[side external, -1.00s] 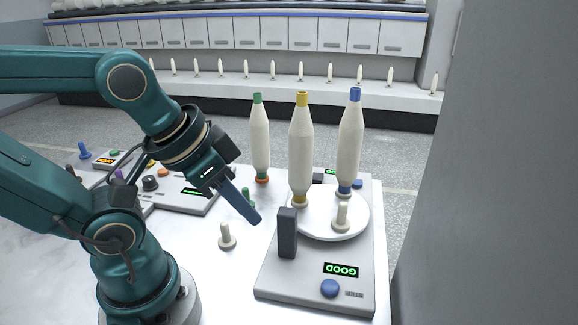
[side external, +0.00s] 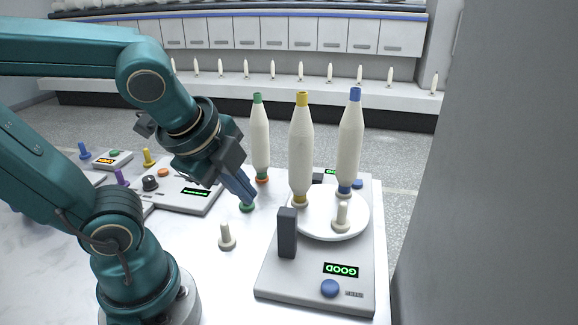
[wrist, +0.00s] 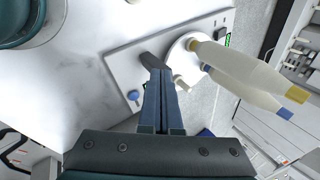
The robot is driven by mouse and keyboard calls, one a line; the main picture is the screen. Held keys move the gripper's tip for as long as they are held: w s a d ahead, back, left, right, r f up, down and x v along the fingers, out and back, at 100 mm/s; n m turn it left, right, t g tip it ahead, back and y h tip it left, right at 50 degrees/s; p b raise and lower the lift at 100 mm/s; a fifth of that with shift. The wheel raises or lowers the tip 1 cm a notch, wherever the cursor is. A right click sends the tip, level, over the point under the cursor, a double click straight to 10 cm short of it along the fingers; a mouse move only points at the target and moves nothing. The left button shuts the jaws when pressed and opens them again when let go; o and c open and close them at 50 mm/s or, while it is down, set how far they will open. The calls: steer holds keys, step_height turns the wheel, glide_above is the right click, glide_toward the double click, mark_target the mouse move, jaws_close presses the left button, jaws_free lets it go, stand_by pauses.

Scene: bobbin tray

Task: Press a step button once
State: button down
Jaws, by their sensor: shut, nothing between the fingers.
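A grey unit (side external: 268,285) carries a round blue button (side external: 330,288) at its near edge, beside a small display reading GOOD (side external: 341,270). A blue button (wrist: 134,95) also shows in the wrist view, left of my fingers. A second blue button (side external: 358,183) sits at the back of the unit, partly behind a bobbin. I cannot tell which one is the step button. My gripper (side external: 248,203) is shut and empty, tilted downward left of the unit, apart from the buttons. In the wrist view its blue fingers (wrist: 160,78) lie together.
The unit has a white turntable (side external: 325,230) with yellow-tipped (side external: 301,150) and blue-tipped (side external: 349,145) bobbins, and a dark upright block (side external: 287,232). A green-tipped bobbin (side external: 260,140) stands behind my gripper. A cream peg (side external: 226,237) stands on the table. A control box (side external: 180,195) is at left.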

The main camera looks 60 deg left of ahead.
steer(key=m, duration=0.4)
steer(key=m+t, duration=0.3)
steer(key=m, duration=2.1)
glide_above(325, 290)
step_height(325, 290, down, 3)
steer(key=shift+r+y, duration=0.2)
steer(key=shift+y, duration=0.2)
steer(key=shift+f, duration=0.1)
steer(key=shift+f, duration=4.3)
steer(key=shift+f, duration=0.2)
